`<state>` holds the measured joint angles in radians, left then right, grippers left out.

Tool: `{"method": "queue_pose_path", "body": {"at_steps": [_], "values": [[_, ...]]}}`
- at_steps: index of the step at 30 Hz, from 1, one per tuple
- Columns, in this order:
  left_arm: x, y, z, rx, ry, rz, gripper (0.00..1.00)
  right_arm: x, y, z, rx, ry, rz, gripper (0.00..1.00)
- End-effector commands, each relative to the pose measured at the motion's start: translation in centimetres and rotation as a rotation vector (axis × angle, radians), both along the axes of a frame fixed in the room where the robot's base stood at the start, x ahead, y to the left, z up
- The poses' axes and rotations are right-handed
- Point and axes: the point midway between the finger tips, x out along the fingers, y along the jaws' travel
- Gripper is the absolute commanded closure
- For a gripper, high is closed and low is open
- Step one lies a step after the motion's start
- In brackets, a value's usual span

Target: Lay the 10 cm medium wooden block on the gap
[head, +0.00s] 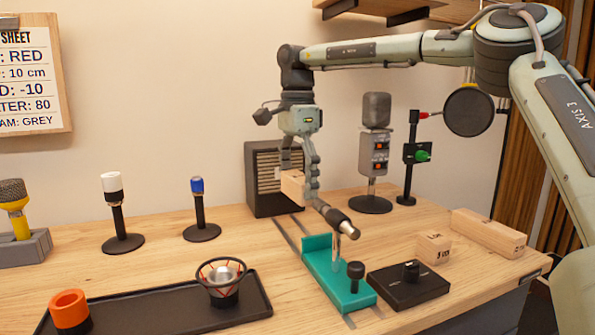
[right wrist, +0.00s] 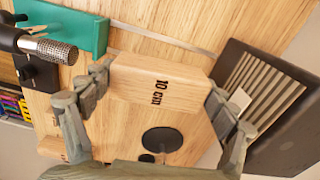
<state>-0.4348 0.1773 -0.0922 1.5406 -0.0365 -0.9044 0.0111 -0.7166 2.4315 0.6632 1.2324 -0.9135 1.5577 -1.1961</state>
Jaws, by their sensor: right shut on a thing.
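The 10 cm wooden block (right wrist: 143,82) is pale and marked "10 cm" in the right wrist view. It shows partly in the head view (head: 292,187), half hidden by the fingers. My right gripper (head: 306,184) is shut on it, with one finger at each end in the wrist view. The block appears held above the table, in front of the slatted amp (head: 262,205). The gap lies between this amp and the teal mic base (head: 322,267), with grey rails (head: 288,236) running across it. A microphone (head: 336,219) points over the base towards the amp. My left gripper is out of view.
A small wooden block (head: 433,247) and a long one (head: 489,232) lie at the right. A black box (head: 407,288) with a knob sits beside the teal base. Stands (head: 371,203) rise behind. A black tray (head: 165,312) is at front left.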

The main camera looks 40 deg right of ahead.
Motion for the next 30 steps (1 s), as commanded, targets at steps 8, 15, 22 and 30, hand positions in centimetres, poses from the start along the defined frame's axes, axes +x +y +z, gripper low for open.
{"method": "queue_pose_path", "body": {"at_steps": [8,15,22,30], "values": [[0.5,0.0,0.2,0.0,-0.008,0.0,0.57,0.0,0.0,-2.3,0.0,0.002,0.001,0.46],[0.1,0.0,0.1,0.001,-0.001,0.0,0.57,0.0,0.0,-4.2,0.0,0.003,0.0,0.46],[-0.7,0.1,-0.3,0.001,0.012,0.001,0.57,0.0,0.0,-6.0,0.001,0.001,0.0,0.46],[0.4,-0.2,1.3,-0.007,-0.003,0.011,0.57,0.0,0.0,-6.9,0.0,0.0,0.001,0.46]]}}
